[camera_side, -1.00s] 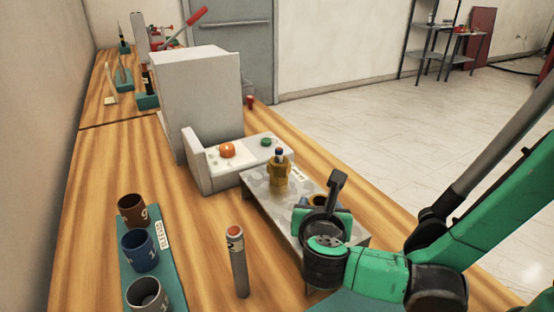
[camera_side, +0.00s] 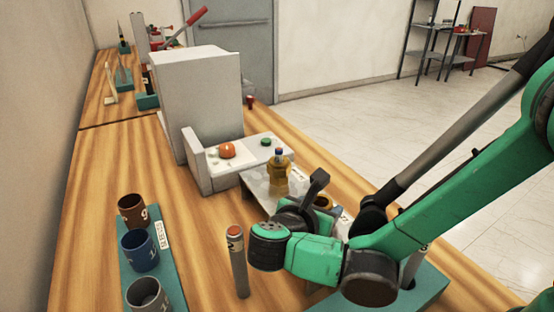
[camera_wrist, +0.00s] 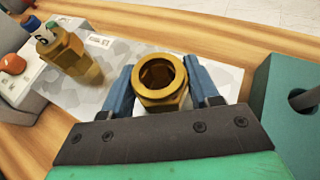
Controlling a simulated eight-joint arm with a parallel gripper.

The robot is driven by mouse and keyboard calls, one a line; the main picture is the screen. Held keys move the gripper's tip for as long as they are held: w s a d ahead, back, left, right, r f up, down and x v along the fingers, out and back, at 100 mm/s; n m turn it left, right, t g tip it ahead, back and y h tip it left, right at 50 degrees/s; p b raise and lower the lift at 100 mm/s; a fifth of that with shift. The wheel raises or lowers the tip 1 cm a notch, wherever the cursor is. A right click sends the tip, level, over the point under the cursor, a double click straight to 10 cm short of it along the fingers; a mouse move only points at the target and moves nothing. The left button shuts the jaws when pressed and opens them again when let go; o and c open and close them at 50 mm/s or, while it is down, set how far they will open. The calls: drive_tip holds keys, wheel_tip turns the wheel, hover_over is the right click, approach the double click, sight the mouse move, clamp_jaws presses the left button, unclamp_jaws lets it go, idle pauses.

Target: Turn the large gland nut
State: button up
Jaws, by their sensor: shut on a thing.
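In the wrist view a hexagonal brass nut with an open round bore (camera_wrist: 161,82) sits between the two blue fingers of my gripper (camera_wrist: 160,92). The fingers are shut on its opposite sides. In the side view this nut (camera_side: 323,202) is mostly hidden behind my gripper (camera_side: 316,190), low over the plate. A second, taller brass fitting (camera_wrist: 76,57) with a small coloured plug in its top stands on the plate to the left. It also shows upright in the side view (camera_side: 279,176).
The pale mottled plate (camera_wrist: 115,22) lies under both fittings. A grey box with an orange and a green button (camera_side: 205,110) stands behind. A grey cylinder (camera_side: 237,262) and several numbered cups (camera_side: 139,250) are at left. A teal block (camera_wrist: 285,85) is close at right in the wrist view.

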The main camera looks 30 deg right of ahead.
drive_tip(key=shift+m+g+h, duration=0.6)
drive_tip(key=shift+m+g, duration=0.5)
drive_tip(key=o, duration=1.5)
drive_tip(key=s+a+r+n+t+y, duration=0.4)
drive_tip(key=s+a+n+t, duration=0.1)
drive_tip(key=s+n+t, duration=0.15)
drive_tip(key=shift+g, duration=0.35)
drive_tip(key=x, duration=0.9)
drive_tip(key=shift+w+a, duration=0.1)
